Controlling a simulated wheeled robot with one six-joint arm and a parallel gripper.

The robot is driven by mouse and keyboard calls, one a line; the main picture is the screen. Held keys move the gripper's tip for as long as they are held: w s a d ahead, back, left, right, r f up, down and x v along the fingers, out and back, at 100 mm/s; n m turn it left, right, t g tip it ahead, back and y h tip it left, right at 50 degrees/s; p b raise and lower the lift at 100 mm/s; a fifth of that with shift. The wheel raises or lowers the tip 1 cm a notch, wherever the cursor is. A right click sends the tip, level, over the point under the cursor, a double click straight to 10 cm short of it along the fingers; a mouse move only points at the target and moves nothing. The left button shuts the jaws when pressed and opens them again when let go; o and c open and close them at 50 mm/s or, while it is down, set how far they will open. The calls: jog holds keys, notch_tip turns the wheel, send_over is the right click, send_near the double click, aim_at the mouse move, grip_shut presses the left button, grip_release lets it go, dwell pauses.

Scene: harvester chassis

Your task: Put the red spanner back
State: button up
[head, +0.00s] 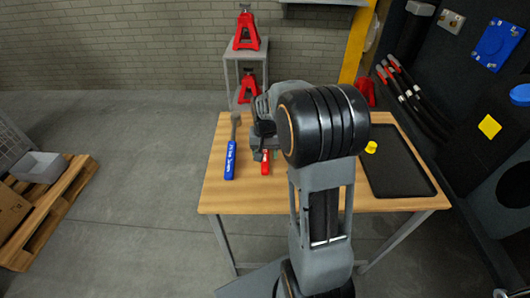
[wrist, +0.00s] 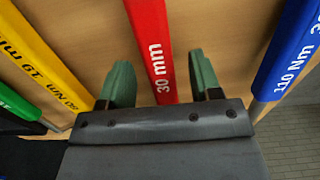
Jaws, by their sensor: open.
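The red spanner, marked 30 mm, lies on the wooden table; its red handle (head: 265,162) shows below my gripper in the head view, and the rest is hidden by my arm. In the wrist view the red handle (wrist: 155,45) runs between the two green fingers of my gripper (wrist: 161,75). The fingers are open, one on each side, with a gap to the handle. In the head view my gripper (head: 264,128) is low over the spanner.
A blue-handled wrench (head: 230,160) lies left of the spanner and shows in the wrist view (wrist: 290,45). Yellow (wrist: 45,60) and green (wrist: 15,103) handles lie on the other side. A black tray (head: 405,180) and small yellow object (head: 370,147) are on the table's right.

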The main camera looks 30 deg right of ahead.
notch_tip(320, 180, up, 14)
jog(key=p, duration=0.2)
dwell(0.4)
jog(key=shift+f, duration=0.1)
